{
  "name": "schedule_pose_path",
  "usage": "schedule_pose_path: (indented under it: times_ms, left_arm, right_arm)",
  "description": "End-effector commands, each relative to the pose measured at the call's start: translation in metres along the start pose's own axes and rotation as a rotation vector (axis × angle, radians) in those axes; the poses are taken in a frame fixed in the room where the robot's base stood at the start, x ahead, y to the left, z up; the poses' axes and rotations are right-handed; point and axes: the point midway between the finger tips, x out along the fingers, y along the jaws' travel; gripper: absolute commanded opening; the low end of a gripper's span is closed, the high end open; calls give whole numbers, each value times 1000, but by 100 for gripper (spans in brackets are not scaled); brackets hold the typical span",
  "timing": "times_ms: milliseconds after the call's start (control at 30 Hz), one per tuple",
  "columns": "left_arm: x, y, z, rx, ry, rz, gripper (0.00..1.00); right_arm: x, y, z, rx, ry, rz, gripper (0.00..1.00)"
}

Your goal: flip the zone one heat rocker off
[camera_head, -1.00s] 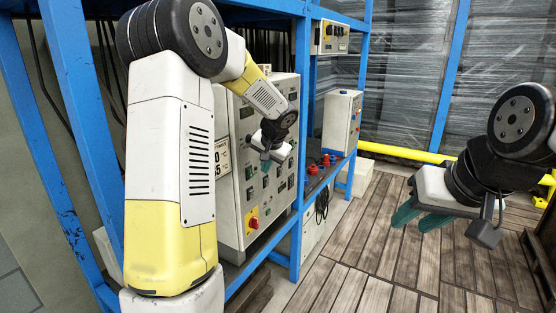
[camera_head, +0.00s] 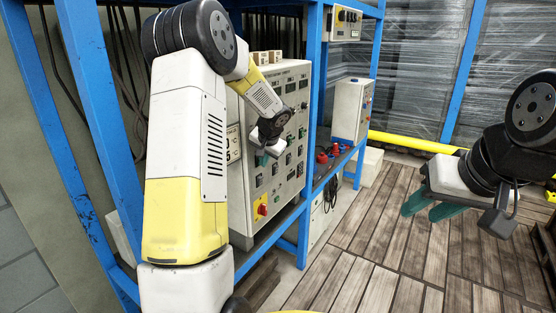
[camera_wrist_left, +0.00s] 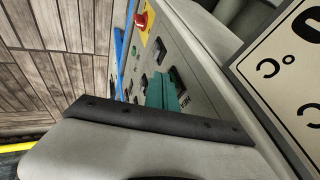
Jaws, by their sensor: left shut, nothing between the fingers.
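The grey control panel (camera_head: 236,200) carries rows of small dark rockers, displays and a red knob on a yellow plate (camera_head: 262,210). I cannot tell which rocker is zone one heat; its label is not readable. My left gripper (camera_head: 262,159) is shut and empty, at the panel's face. In the left wrist view its teal fingers (camera_wrist_left: 162,92) are close to a dark rocker (camera_wrist_left: 174,75) and partly cover a label with letters like "HEA". Whether they touch the panel is unclear. My right gripper (camera_head: 430,206) is open and empty, over the floor, well away from the panel.
Blue rack posts (camera_head: 314,105) frame the panel. A white sign (camera_wrist_left: 295,75) is close in the left wrist view.

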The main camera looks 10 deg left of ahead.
Motion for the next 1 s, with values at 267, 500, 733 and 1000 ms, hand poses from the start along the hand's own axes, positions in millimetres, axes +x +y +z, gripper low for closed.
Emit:
schedule_pose_path:
  times_ms: [267, 500, 733, 1000]
  left_arm:
    - [-2, 0, -1, 1, 1, 0, 0]
    - [-10, -4, -5, 1, 2, 0, 0]
    - [-14, -6, -6, 2, 1, 0, 0]
    - [-15, -5, -7, 2, 1, 0, 0]
  right_arm:
    - [0, 0, 0, 0, 0, 0, 36]
    - [0, 0, 0, 0, 0, 0, 36]
    - [0, 0, 0, 0, 0, 0, 36]
    - [0, 0, 0, 0, 0, 0, 36]
